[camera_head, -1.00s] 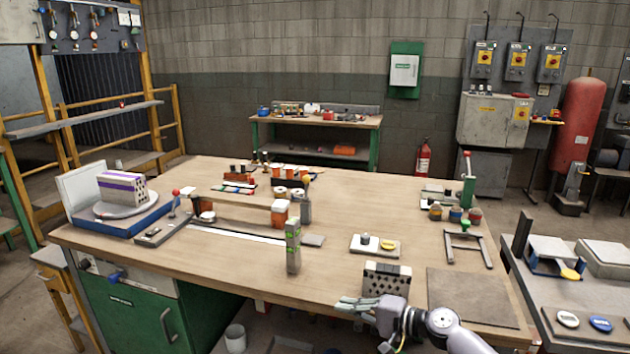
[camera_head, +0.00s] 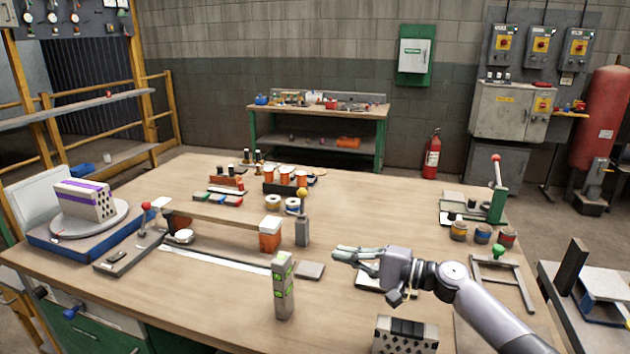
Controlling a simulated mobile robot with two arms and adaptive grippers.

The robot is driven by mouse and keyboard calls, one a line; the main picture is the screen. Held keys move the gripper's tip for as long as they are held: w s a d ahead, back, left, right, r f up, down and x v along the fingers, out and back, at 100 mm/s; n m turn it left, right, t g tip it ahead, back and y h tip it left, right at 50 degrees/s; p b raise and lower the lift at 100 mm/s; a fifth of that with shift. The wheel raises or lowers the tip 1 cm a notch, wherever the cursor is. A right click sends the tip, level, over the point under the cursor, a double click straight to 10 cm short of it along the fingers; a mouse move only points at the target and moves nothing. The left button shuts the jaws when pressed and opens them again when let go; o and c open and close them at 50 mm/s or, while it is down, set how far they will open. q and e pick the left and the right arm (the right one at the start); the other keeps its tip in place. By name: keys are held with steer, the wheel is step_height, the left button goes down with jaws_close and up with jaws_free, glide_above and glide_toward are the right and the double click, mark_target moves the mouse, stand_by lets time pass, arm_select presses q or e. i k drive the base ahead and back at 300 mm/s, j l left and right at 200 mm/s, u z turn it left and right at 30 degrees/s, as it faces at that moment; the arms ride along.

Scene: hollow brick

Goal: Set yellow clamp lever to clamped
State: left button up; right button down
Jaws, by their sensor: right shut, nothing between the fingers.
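A yellow round knob (camera_head: 302,193) shows on top of an upright grey post (camera_head: 302,231) near the middle of the bench, just right of an orange block. I take it for the yellow clamp lever; its setting is too small to read. My right gripper (camera_head: 340,256) comes in from the right, its fingers pointing left. It is shut and empty, and appears in the picture to the right of and below the grey post, apart from it. It covers most of a pale plate (camera_head: 369,285). My left gripper is not in view.
A grey block with green marks (camera_head: 284,288) stands upright left of my gripper. A perforated brick (camera_head: 405,336) sits at the front edge. A red-knobbed lever (camera_head: 146,220) and a turntable with a brick (camera_head: 88,203) are at left. Bare bench lies behind my gripper.

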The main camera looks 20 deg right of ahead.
mark_target(302, 194)
steer(key=i+l, duration=0.25)
steer(key=i, duration=0.2)
steer(key=i+l, duration=0.3)
steer(key=i, duration=0.15)
